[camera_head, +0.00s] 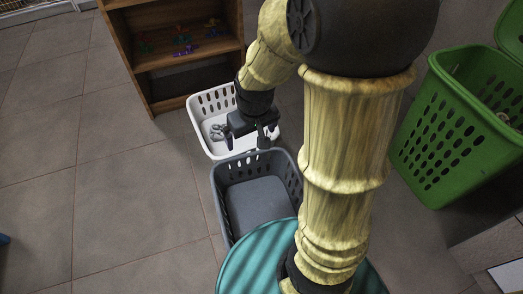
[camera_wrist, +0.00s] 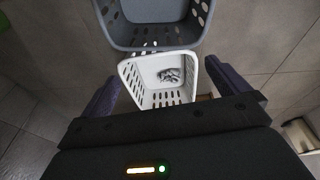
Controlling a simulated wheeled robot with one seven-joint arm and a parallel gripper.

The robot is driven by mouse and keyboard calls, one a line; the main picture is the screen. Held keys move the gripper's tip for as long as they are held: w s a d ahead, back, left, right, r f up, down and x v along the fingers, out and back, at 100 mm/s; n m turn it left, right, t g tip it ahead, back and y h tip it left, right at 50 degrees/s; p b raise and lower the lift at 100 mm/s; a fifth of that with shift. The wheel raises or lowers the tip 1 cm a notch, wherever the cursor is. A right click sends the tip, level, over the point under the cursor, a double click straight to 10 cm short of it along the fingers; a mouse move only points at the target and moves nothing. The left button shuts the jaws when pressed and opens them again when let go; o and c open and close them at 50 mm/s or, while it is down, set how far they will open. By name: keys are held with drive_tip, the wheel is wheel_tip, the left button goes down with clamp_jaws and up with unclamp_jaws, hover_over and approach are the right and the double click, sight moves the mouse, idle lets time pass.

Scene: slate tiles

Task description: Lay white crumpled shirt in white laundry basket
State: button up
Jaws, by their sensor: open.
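The white laundry basket (camera_head: 197,103) stands on the floor in front of the wooden shelf; it also shows in the wrist view (camera_wrist: 146,68). A small crumpled greyish-white cloth, which looks like the shirt (camera_head: 217,131), lies inside it on the bottom. The cloth also shows in the wrist view (camera_wrist: 171,75), apart from the fingers. My gripper (camera_head: 246,139) is open and empty, above the right side of the white basket in the head view. Its two fingers show at either side of the basket in the wrist view (camera_wrist: 161,90).
A grey basket (camera_head: 221,178) stands close in front of the white one. A tall green hamper (camera_head: 431,137) stands at the right. The wooden shelf (camera_head: 190,58) behind holds small coloured items. The tiled floor at the left is clear.

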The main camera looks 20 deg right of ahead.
drive_tip(key=s+m, duration=0.1)
drive_tip(key=s, duration=0.5)
drive_tip(key=shift+s+d+m, duration=0.15)
drive_tip(key=shift+d+m, duration=0.05)
drive_tip(key=shift+m, duration=0.1)
drive_tip(key=w+r+p+v, duration=0.1)
drive_tip(key=w+p+v, duration=0.3)
drive_tip(key=p+v, duration=1.6)
drive_tip(key=w+p+v, duration=0.4)
drive_tip(key=p+v, duration=1.6)
drive_tip(key=p, duration=0.1)
drive_tip(key=w+r+p+v, duration=0.1)
drive_tip(key=w+p+v, duration=0.3)
drive_tip(key=p+v, duration=1.6)
drive_tip(key=shift+w+r+p, duration=0.25)
drive_tip(key=shift+r+p, duration=0.15)
drive_tip(key=shift+r, duration=0.05)
